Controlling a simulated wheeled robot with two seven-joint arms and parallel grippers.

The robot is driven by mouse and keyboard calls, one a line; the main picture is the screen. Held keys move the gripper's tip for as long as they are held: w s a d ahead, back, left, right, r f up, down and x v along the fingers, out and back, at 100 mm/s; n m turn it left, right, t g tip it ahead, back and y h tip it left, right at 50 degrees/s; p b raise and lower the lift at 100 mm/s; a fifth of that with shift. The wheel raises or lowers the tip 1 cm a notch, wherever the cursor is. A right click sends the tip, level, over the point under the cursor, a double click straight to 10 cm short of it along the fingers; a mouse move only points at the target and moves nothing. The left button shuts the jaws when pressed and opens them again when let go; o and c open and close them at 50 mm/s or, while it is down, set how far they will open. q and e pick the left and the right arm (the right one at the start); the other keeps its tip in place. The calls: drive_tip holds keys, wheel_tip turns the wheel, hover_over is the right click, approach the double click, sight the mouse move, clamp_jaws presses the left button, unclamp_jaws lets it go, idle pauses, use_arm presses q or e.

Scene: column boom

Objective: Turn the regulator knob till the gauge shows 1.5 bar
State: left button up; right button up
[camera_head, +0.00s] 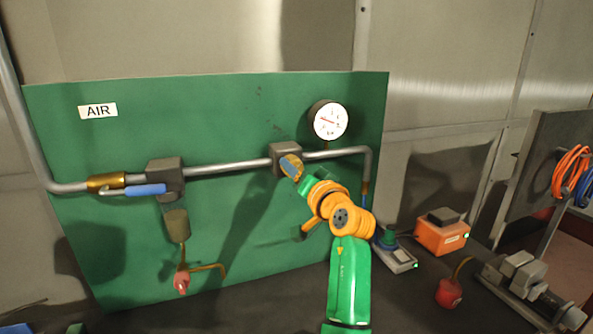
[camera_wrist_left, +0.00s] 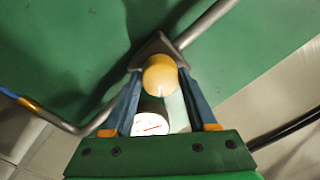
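The yellow regulator knob (camera_wrist_left: 160,77) sits on the dark grey regulator block (camera_head: 285,151) on the pipe. My left gripper (camera_head: 291,167) is at the knob. In the left wrist view its two blue fingers (camera_wrist_left: 161,82) lie against opposite sides of the knob and look shut on it. The round white gauge (camera_head: 330,121) is on the panel, up and right of the knob. Its red needle points left and slightly up, but the numbers are too small to read. Part of the gauge (camera_wrist_left: 151,124) also shows between the fingers. My right gripper is not in view.
The green panel (camera_head: 120,235) carries an AIR label (camera_head: 98,111) and a blue-handled valve (camera_head: 146,190) at left. A red part (camera_head: 181,283) hangs below. At right are an orange box (camera_head: 442,236), a small grey device (camera_head: 396,259) and a hose rack (camera_head: 545,180).

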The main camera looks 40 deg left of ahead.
use_arm(q)
drive_tip(key=c, duration=0.3)
drive_tip(key=shift+f+n+b, duration=0.2)
drive_tip(key=shift+n+b, duration=0.2)
drive_tip(key=shift+b, duration=0.3)
drive_tip(key=shift+c, duration=0.3)
drive_tip(key=shift+r+n, duration=0.2)
drive_tip(key=shift+n, duration=0.2)
drive_tip(key=o, duration=1.4)
drive_tip(key=shift+c, duration=0.2)
drive_tip(key=b+v, duration=0.4)
drive_tip(key=v, duration=0.3)
